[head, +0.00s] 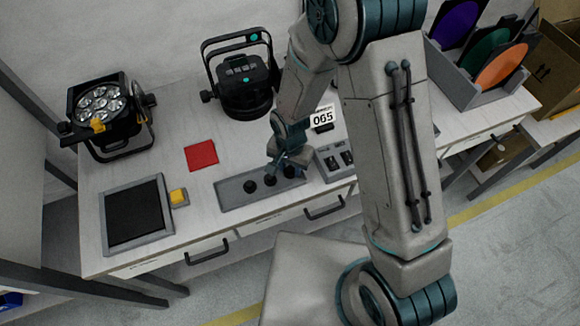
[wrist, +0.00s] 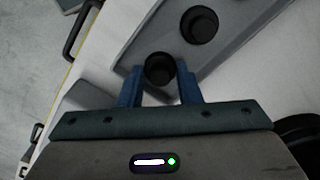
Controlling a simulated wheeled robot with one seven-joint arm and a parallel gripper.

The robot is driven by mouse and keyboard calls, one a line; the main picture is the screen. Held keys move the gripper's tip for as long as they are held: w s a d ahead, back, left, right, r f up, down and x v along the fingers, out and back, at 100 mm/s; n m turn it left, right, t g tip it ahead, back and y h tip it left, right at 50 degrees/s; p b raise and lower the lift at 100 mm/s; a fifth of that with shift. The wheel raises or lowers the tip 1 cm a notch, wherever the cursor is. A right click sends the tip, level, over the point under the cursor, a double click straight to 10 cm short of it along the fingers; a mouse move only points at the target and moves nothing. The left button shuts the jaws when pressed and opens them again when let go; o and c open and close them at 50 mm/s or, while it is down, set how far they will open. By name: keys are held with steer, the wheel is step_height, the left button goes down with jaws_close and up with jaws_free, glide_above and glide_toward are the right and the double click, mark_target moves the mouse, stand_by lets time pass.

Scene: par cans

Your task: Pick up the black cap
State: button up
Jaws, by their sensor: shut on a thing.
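A grey tray (head: 232,196) near the front of the white workbench bears a row of black caps. Two caps, the left one (head: 250,186) and the middle one (head: 270,180), stand clear of my gripper. My gripper (head: 289,166) is at the right end of the row, over the rightmost black cap (head: 290,172). In the wrist view my blue fingers (wrist: 160,86) are shut on this black cap (wrist: 160,69), one on each side. Another cap (wrist: 200,25) stands just beyond on the tray (wrist: 235,42). I cannot tell whether the held cap touches the tray.
A grey box with black parts (head: 337,160) stands close right of my gripper. A red square (head: 201,155), a yellow block (head: 179,196) and a black-topped pad (head: 136,213) lie to the left. Two lamps, one with lenses (head: 101,103) and one black (head: 243,82), stand behind.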

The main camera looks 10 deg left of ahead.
steer(key=shift+r, duration=0.6)
steer(key=r, duration=0.2)
steer(key=w+r+b, duration=0.1)
steer(key=shift+d+r, duration=0.1)
steer(key=shift+d, duration=0.3)
steer(key=w+d+r+b, duration=0.1)
steer(key=w+d+r, duration=0.5)
steer(key=d, duration=0.2)
steer(key=shift+w+r+b, duration=0.2)
steer(key=shift+w+b, duration=0.15)
steer(key=shift+b, duration=0.05)
steer(key=shift+s, duration=0.1)
